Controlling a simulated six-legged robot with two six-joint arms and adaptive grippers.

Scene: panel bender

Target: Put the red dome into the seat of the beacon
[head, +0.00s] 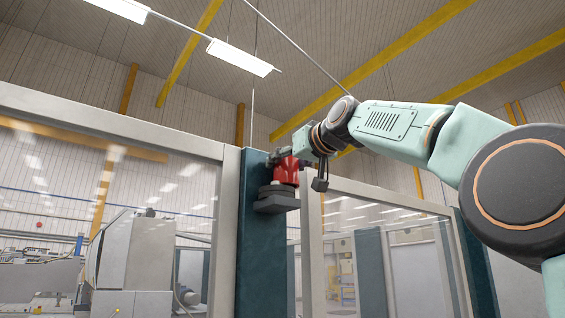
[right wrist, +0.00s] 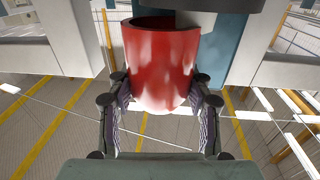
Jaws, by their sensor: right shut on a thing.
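The red dome (head: 288,171) is held between the fingers of my right gripper (head: 300,157), high at the teal post. In the right wrist view the dome (right wrist: 158,66) fills the upper middle, with a finger of my gripper (right wrist: 160,90) pressed on each side. The beacon (head: 277,198) is a dark grey stepped base on the post, right under the dome. In the right wrist view its dark grey part (right wrist: 220,5) shows at the top edge, close to the dome's open rim. I cannot tell whether they touch. My left gripper is out of view.
The teal post (head: 256,265) stands between framed glass panels, one at left (head: 110,150) and one at right (head: 385,260). A grey machine (head: 138,255) stands behind the left glass. The space above the dome is open.

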